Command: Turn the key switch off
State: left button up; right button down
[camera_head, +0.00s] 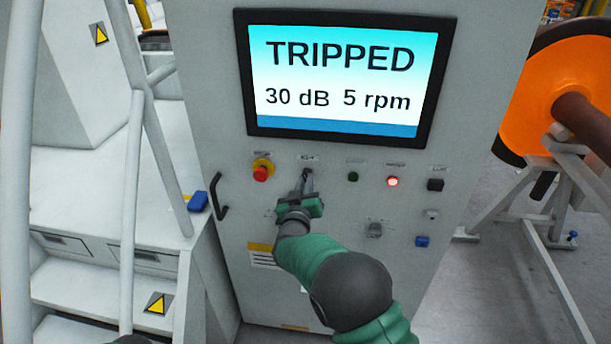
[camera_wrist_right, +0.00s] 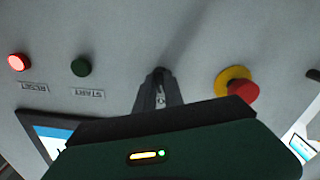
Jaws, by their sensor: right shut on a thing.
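The key switch (camera_head: 307,171) is on the grey cabinet front, below the screen, between the red emergency stop and the dark green button. My right gripper (camera_head: 306,182) reaches up to it from below and is shut on it. In the right wrist view the gripper's fingers (camera_wrist_right: 160,92) close at the dark key switch (camera_wrist_right: 159,72), which they mostly cover. I cannot tell the key's angle. My left gripper is not in view.
The screen (camera_head: 338,77) reads TRIPPED, 30 dB, 5 rpm. The red emergency stop (camera_head: 262,170) sits close left of the gripper. A green button (camera_head: 353,177), a lit red button (camera_head: 392,181) and a black switch (camera_head: 435,185) are to the right. A black door handle (camera_head: 217,193) is left.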

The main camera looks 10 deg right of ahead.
jog(key=shift+a+n+p, duration=0.1)
jog(key=shift+n+p, duration=0.5)
jog(key=shift+n, duration=0.4)
jog(key=c, duration=1.4)
grip_release()
jog(key=shift+c, duration=0.2)
